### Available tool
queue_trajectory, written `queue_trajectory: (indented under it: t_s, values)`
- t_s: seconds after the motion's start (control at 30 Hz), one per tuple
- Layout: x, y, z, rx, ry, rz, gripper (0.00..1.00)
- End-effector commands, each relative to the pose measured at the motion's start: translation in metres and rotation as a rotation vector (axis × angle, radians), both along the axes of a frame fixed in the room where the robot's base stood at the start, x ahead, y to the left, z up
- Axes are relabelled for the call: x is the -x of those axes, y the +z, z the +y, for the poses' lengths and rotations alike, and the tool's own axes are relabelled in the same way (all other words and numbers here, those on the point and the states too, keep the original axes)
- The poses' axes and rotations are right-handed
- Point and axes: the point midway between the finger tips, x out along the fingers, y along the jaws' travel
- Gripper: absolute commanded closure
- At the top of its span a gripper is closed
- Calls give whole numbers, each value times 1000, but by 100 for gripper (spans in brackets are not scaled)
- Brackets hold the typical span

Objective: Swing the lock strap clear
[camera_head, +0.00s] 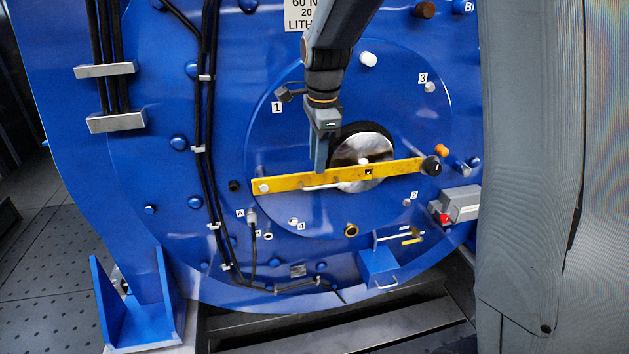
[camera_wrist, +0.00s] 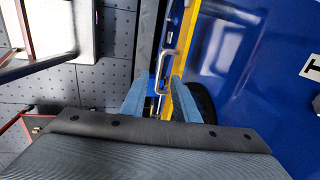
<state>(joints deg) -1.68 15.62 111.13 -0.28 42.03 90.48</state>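The lock strap (camera_head: 290,184) is a yellow bar across the round opening of the blue motor face, nearly level and rising slightly to the right. It has a pale bolt at its left end and a black knob (camera_head: 431,166) at its right end. A thin pale handle (camera_head: 322,186) runs along its left half; it also shows in the wrist view (camera_wrist: 168,62). My gripper (camera_head: 320,170) points down just above the handle. In the wrist view its two blue-grey fingers (camera_wrist: 156,90) stand apart, with the handle in line with the gap. Contact cannot be told.
A shiny metal disc (camera_head: 376,147) sits behind the strap. Black cables (camera_head: 205,130) run down the left of the blue face. A grey box with a red button (camera_head: 460,203) and a blue tray (camera_head: 379,270) are at lower right. The perforated floor (camera_head: 50,270) at left is clear.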

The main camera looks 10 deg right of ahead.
Motion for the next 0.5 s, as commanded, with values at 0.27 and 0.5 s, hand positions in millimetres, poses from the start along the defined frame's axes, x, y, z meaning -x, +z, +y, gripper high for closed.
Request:
queue_trajectory:
  t_s: [0.27,0.5]
  values:
    - [-6,-31,1,-2,-12,4,72]
    - [-13,-63,2,-2,-11,2,72]
